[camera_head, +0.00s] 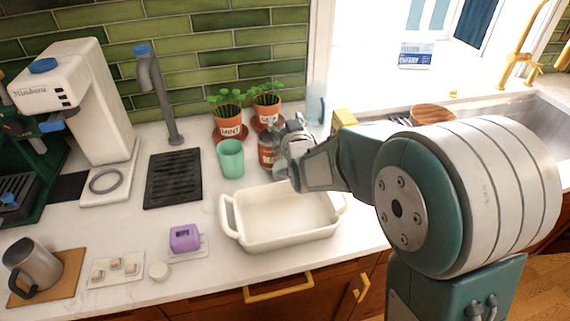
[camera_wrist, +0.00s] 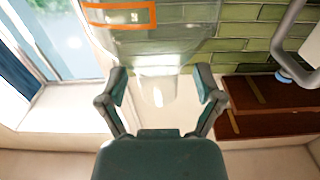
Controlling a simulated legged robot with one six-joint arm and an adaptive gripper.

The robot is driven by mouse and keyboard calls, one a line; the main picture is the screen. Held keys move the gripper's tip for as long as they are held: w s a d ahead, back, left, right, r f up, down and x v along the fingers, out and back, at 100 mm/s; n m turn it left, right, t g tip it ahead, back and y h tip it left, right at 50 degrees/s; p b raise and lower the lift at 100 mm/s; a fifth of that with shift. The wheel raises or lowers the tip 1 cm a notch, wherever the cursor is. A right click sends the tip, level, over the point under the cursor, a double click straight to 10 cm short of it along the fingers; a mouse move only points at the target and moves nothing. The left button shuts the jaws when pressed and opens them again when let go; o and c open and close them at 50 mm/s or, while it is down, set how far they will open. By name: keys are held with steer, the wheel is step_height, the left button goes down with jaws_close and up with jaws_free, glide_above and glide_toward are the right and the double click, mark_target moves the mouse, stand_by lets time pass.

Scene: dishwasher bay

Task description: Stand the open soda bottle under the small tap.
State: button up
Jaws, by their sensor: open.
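The small tap (camera_head: 160,90) is a grey curved spout with a blue tip, standing over a black drip grate (camera_head: 172,178) at the left in the head view. The soda bottle (camera_head: 268,152), with an orange label, stands upright behind the white dish; my gripper (camera_head: 291,150) partly hides it. In the wrist view the clear bottle (camera_wrist: 156,55) is seen neck down, as that picture is upside down. Its narrow neck lies between my open fingers (camera_wrist: 160,95), with gaps on both sides. The tap also shows at the right of the wrist view (camera_wrist: 286,45).
A green cup (camera_head: 230,158) stands left of the bottle, two potted plants (camera_head: 230,128) behind it, and a white baking dish (camera_head: 284,240) in front. A white coffee machine (camera_head: 75,95) is left of the tap. The grate is clear.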

steer(key=shift+r, duration=0.1)
jaws_close()
